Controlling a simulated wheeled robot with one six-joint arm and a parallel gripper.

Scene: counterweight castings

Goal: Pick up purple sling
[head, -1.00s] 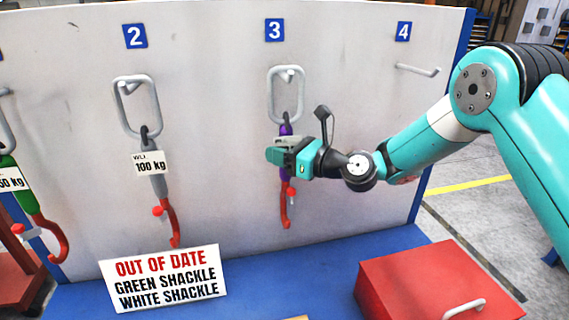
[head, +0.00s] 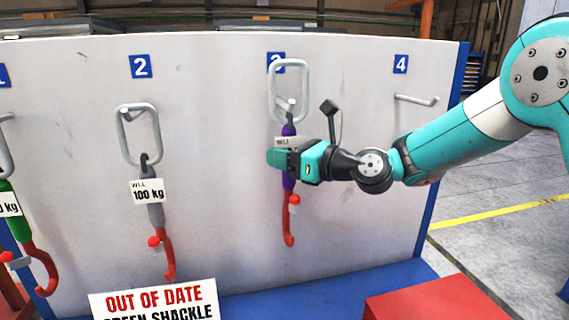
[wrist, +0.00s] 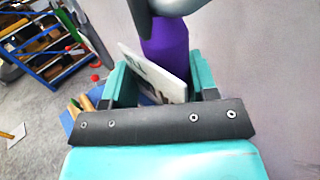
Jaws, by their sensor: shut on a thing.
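The purple sling (head: 289,182) is at position 3 on the white board, with a pale metal ring (head: 307,92) above it and a red hook (head: 288,225) below. My gripper (head: 285,160) is shut on the purple sling at its upper part, over its white tag. In the wrist view the purple sling (wrist: 165,50) and the tag (wrist: 150,75) sit between my jaws (wrist: 158,85). The ring overlaps the number 3 plate, and the peg (head: 285,106) shows low in the ring's opening. I cannot tell whether the ring is still around the peg.
A grey sling (head: 156,190) tagged 100 kg hangs at position 2, a green sling (head: 20,212) at far left. Peg 4 (head: 416,99) is empty. An out-of-date sign (head: 155,302) and a red box (head: 430,300) stand below.

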